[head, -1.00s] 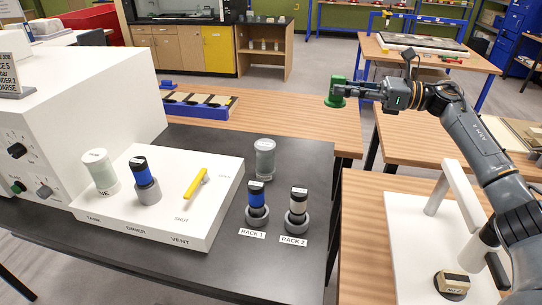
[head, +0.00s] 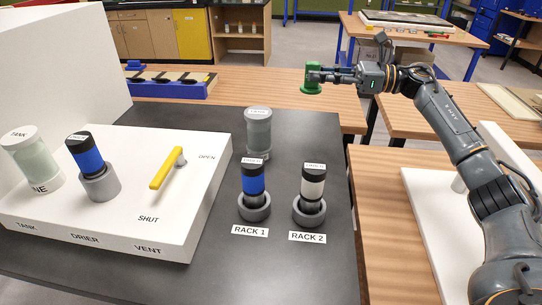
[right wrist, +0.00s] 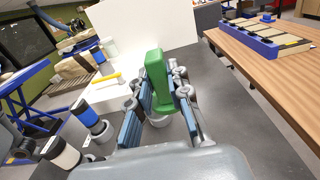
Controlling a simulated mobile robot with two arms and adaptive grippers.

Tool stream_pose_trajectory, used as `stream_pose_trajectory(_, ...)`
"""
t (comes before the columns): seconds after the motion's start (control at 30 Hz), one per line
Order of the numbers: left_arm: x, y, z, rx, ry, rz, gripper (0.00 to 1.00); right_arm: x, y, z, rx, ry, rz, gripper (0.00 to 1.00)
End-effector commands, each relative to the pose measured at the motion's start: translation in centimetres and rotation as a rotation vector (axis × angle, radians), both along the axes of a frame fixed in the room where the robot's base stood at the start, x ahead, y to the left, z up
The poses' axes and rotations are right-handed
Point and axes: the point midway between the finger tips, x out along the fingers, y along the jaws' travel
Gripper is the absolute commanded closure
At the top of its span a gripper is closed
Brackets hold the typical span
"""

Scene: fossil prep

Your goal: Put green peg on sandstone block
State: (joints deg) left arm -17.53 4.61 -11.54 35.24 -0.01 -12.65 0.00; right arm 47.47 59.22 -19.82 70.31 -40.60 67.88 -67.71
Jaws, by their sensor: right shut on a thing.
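The green peg (head: 310,86) is held in my right gripper (head: 321,76), above the far right part of the dark bench in the head view. In the right wrist view the green peg (right wrist: 155,72) stands between the two blue-padded fingers of the right gripper (right wrist: 163,98). Its lower end turns out into a wider foot. I cannot pick out the sandstone block for sure in the current views. Tan stone-like lumps (right wrist: 74,66) show far off at the left of the right wrist view. My left gripper is not in view.
On the dark bench (head: 314,130) stand a grey canister (head: 258,130), a blue cylinder (head: 253,180) at RACK 1 and a white one (head: 313,184) at RACK 2. A white panel (head: 125,210) bears a yellow lever (head: 166,170). A blue tray (head: 165,87) lies behind.

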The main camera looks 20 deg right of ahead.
Motion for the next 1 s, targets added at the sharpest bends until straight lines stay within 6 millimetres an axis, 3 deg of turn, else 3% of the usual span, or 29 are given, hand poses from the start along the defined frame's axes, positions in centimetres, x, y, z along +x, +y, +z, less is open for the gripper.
stream_pose_trajectory(0.03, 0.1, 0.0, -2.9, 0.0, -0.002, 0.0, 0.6, 0.0, 0.0, -2.9, 0.0, 0.0, 0.0, 1.0)
stream_pose_trajectory(0.23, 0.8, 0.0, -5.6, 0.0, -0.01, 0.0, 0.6, 0.0, 0.0, -5.6, 0.0, -0.001, 0.0, 1.0)
stream_pose_trajectory(0.37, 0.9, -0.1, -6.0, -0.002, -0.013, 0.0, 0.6, 0.0, 0.0, -6.4, 0.001, 0.001, 0.0, 1.0)
stream_pose_trajectory(0.6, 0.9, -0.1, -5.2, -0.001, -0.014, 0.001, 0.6, 0.0, 0.0, -10.4, 0.002, 0.006, 0.001, 1.0)
stream_pose_trajectory(1.0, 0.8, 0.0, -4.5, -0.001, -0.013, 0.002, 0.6, 0.0, 0.0, -15.2, 0.002, 0.003, -0.001, 1.0)
